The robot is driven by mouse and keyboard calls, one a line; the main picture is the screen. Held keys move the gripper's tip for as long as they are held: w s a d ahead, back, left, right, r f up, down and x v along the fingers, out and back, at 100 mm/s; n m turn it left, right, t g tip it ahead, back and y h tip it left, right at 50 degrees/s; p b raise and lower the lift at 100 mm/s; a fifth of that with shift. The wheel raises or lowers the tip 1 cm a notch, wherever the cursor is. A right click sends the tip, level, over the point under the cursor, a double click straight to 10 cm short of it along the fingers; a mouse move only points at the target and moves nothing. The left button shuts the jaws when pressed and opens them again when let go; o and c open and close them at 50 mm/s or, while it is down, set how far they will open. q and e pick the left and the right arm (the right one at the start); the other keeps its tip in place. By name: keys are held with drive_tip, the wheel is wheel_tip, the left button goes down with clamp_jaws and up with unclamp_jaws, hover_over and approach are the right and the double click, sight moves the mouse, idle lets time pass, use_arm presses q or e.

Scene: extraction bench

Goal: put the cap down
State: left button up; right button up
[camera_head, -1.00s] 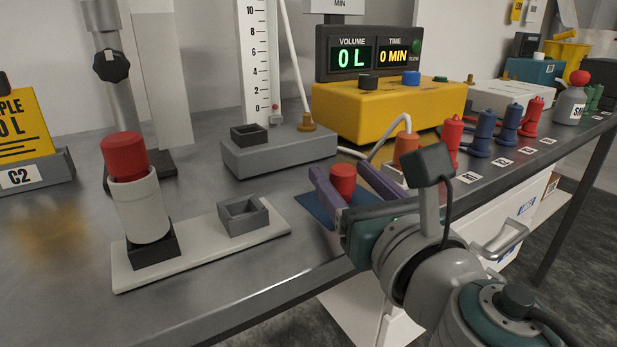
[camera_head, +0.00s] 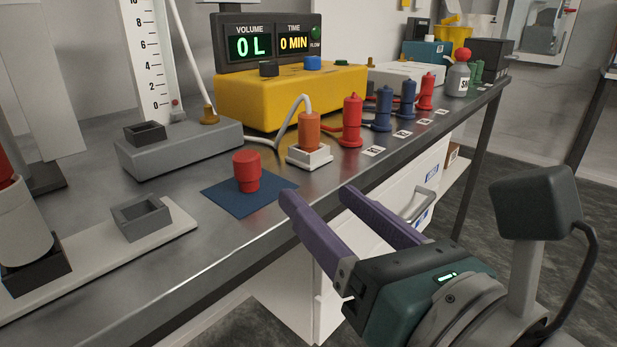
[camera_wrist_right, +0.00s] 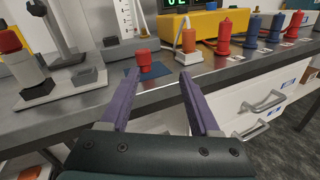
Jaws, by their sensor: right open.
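The red cap (camera_head: 246,171) stands upright on a dark blue mat (camera_head: 222,199) on the metal bench. It also shows in the right wrist view (camera_wrist_right: 144,60), beyond and between my fingertips. My right gripper (camera_head: 318,192) is open and empty, in front of the bench edge and apart from the cap. Its purple fingers show in the right wrist view (camera_wrist_right: 157,78) with nothing between them. My left gripper is not in view.
A white strip (camera_head: 170,231) with an empty grey square holder (camera_head: 141,217) and a red-topped white cylinder (camera_head: 24,222) lies left. An orange plug (camera_head: 309,137) stands in a white base right of the mat. A yellow unit (camera_head: 290,95) stands behind.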

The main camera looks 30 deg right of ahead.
drive_tip(key=s+d+f+m+g+h, duration=0.25)
drive_tip(key=d+m, duration=0.25)
drive_tip(key=m, duration=0.5)
drive_tip(key=s+d+f+m+g+h, duration=0.25)
drive_tip(key=d+m+g, duration=0.2)
drive_tip(key=m, duration=0.55)
drive_tip(key=s+a+f+m+g+y, duration=0.5)
drive_tip(key=s+a+f+m+g, duration=0.1)
drive_tip(key=s+m, duration=0.5)
drive_tip(key=shift+a+f+m+g, duration=0.3)
drive_tip(key=shift+f+g, duration=0.25)
drive_tip(key=shift+g, duration=0.05)
drive_tip(key=shift+r, duration=0.1)
wheel_tip(320, 180, up, 60)
drive_tip(key=p, duration=5.9)
drive_tip(key=shift+p, duration=0.4)
